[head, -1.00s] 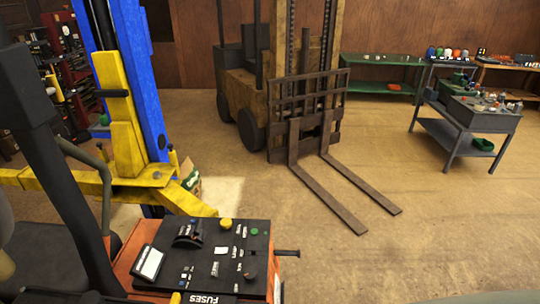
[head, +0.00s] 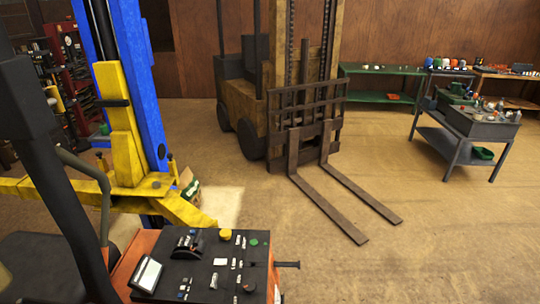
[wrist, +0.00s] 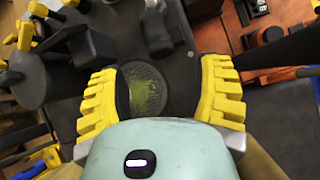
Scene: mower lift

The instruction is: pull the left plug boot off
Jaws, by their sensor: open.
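I cannot make out the left plug boot in either view. My gripper (wrist: 163,78) shows in the wrist view with its two yellow ribbed fingers wide apart. Nothing is held between them. Behind the gap are a dark surface and a round grey mesh disc with a yellow-green patch. In the head view, an orange machine with a black control panel (head: 205,262) stands at the lower left. The panel carries a yellow knob, a green button and small switches. My gripper does not show in the head view.
A blue lift post (head: 140,80) with a yellow arm (head: 185,208) stands behind the machine. A forklift (head: 265,100) with lowered forks is at the back centre. A grey workbench (head: 485,128) and a green table (head: 380,70) are on the right. Floor between them is clear.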

